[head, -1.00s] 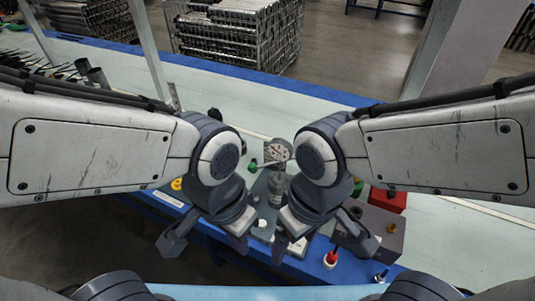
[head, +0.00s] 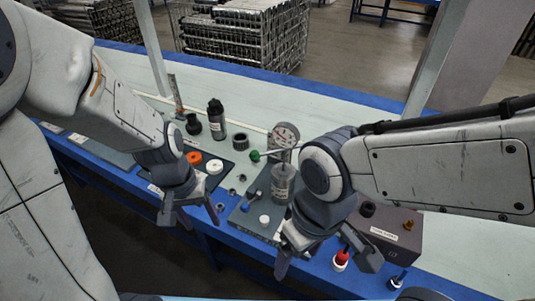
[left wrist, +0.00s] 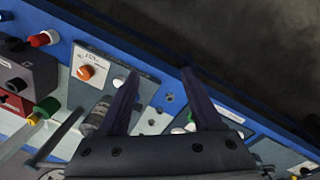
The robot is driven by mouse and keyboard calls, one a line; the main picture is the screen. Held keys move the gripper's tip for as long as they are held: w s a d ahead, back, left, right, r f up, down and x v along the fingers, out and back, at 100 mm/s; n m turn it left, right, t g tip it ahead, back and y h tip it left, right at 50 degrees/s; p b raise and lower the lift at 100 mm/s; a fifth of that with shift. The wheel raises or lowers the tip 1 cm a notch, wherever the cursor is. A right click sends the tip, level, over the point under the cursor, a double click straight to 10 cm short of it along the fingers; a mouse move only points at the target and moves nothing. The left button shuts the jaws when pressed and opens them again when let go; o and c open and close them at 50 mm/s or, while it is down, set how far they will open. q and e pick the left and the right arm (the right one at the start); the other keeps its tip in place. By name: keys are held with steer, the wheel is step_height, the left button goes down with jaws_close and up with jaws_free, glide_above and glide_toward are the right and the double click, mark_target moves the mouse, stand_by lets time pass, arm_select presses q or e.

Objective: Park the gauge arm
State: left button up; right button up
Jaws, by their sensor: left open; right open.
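A round dial gauge (head: 284,136) stands at the back of a grey fixture plate (head: 243,216) on the bench. A thin rod with a green knob (head: 255,155) sticks out to the left beside the dial. A metal cylinder (head: 283,184) stands upright in front of the dial. My left gripper (head: 188,220) is open and empty, left of the fixture, near the bench's front edge. My right gripper (head: 325,260) is open and empty, in front and right of the fixture; its arm hides part of the plate.
A grey box (head: 395,235) and a red-capped item (head: 341,260) are at right. The far bench is clear.

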arm_select(q)
step_height(320, 180, down, 3)
steer(key=n+g+h, duration=0.2)
steer(key=n, duration=0.1)
steer(key=n+t+h, duration=0.8)
steer(key=n+h, duration=0.5)
steer(key=h, duration=0.1)
glide_toward(258, 155)
steer(key=shift+w+d+f, duration=0.2)
steer(key=shift+w+d, duration=0.55)
steer(key=shift+d, duration=0.1)
steer(key=p+x, duration=0.1)
steer(key=x, duration=0.9)
steer(key=shift+d+f, duration=0.1)
steer(key=shift+d, duration=0.1)
jaws_close()
